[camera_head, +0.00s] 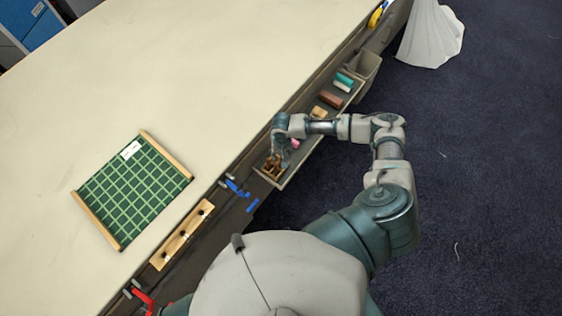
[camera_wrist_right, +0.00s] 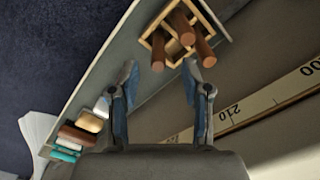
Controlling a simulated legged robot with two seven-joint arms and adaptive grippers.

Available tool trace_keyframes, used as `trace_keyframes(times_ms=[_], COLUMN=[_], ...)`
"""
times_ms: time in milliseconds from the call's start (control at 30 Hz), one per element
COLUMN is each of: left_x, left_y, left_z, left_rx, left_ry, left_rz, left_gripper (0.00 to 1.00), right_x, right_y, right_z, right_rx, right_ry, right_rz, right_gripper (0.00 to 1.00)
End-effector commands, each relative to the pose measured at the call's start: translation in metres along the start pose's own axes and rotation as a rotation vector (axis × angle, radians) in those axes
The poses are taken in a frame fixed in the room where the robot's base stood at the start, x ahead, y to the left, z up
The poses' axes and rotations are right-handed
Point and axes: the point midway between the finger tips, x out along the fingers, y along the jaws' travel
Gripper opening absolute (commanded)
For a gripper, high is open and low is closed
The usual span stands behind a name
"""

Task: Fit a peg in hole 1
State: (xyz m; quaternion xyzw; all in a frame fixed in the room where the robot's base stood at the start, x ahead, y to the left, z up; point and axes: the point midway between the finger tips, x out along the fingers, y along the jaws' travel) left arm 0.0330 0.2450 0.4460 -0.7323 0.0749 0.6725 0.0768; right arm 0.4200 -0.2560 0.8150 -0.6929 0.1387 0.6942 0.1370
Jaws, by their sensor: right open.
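A pale wooden block (camera_head: 181,235) with three dark holes in a row lies near the table's front edge in the head view; I cannot read any hole numbers. Several brown round pegs (camera_wrist_right: 181,29) stand tilted in a small wooden holder (camera_wrist_right: 150,42) at the top of the right wrist view. The holder also shows in the head view (camera_head: 271,167), at the near end of the edge tray. My right gripper (camera_wrist_right: 160,70) is open and empty, its fingertips just short of the holder and pegs. In the head view the arm partly covers that spot. My left gripper is not in view.
The narrow tray (camera_head: 315,122) along the table edge holds teal, brown, tan and pink pieces. A green gridded board (camera_head: 133,190) with wooden side bars lies on the table. Blue (camera_head: 236,188) and red (camera_head: 143,298) clamps sit along the edge. Most of the tabletop is clear.

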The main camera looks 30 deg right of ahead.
Motion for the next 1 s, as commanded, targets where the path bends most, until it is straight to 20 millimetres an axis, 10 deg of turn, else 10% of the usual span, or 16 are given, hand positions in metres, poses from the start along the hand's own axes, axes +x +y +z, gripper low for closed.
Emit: trace_keyframes(times_ms=[633,833,1000], left_x=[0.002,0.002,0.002], left_y=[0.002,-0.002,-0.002], left_z=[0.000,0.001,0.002], left_rx=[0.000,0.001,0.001], left_ry=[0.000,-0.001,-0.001], left_rz=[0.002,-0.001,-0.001], left_gripper=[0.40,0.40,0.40], right_x=[0.052,0.053,0.053], right_y=[-0.002,-0.001,0.000], right_z=[-0.004,-0.004,-0.005], right_rx=[0.000,0.000,0.000], right_ry=[0.001,0.000,0.000], right_rz=[0.003,0.002,0.002], right_gripper=[0.48,0.03,0.00])
